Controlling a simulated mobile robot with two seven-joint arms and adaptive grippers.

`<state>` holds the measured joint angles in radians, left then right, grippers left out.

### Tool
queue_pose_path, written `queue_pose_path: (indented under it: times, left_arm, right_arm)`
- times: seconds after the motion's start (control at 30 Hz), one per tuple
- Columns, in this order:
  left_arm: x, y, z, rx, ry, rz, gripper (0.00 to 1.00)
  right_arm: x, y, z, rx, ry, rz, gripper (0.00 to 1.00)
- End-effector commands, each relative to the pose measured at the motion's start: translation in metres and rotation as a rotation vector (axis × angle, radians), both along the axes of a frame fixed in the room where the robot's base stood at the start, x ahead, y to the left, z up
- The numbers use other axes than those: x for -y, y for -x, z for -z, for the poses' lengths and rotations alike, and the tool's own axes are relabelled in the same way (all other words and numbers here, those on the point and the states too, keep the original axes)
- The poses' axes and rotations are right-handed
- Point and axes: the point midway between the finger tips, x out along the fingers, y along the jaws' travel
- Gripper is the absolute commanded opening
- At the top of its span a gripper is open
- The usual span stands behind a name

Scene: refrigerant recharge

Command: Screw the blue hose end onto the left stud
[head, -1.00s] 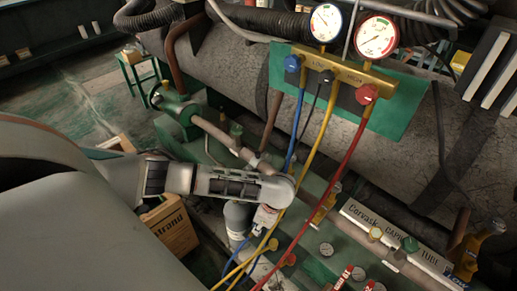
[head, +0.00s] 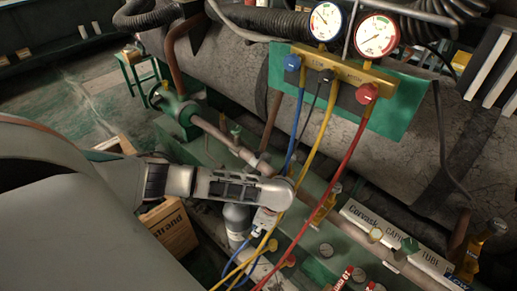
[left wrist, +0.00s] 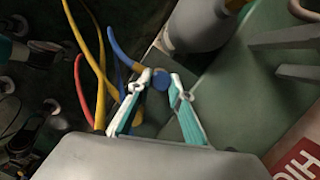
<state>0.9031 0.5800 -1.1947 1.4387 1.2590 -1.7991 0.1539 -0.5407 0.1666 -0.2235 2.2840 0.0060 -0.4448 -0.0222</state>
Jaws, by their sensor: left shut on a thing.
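The blue hose (head: 296,130) hangs from the blue knob of the gauge manifold and passes behind my left wrist in the head view. Its blue end (left wrist: 160,80) sits between the fingertips of my left gripper (left wrist: 158,86), which is shut on it. In the head view the left gripper (head: 263,222) points down beside the green unit and is partly hidden by my wrist. A brass fitting (head: 323,207) stands on the green unit to the right of the gripper. I cannot tell for sure which fitting is the left stud. My right gripper is not in view.
A yellow hose (head: 318,140) and a red hose (head: 335,180) hang close to the left gripper. A grey cylinder (head: 237,218) stands just left of it. The manifold (head: 340,70) with two gauges is above.

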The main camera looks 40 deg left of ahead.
Motion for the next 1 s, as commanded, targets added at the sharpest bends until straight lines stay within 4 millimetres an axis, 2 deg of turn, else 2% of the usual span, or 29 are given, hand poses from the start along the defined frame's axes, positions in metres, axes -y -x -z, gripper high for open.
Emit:
queue_pose_path:
  times: [0.77, 1.0]
  left_arm:
    - [0.000, 0.000, 0.009, 0.001, 0.001, 0.006, 0.00]
    - [0.000, 0.000, 0.007, 0.003, -0.001, 0.136, 0.00]
  right_arm:
    - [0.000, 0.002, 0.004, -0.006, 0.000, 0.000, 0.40]
    - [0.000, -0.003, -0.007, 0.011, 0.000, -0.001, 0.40]
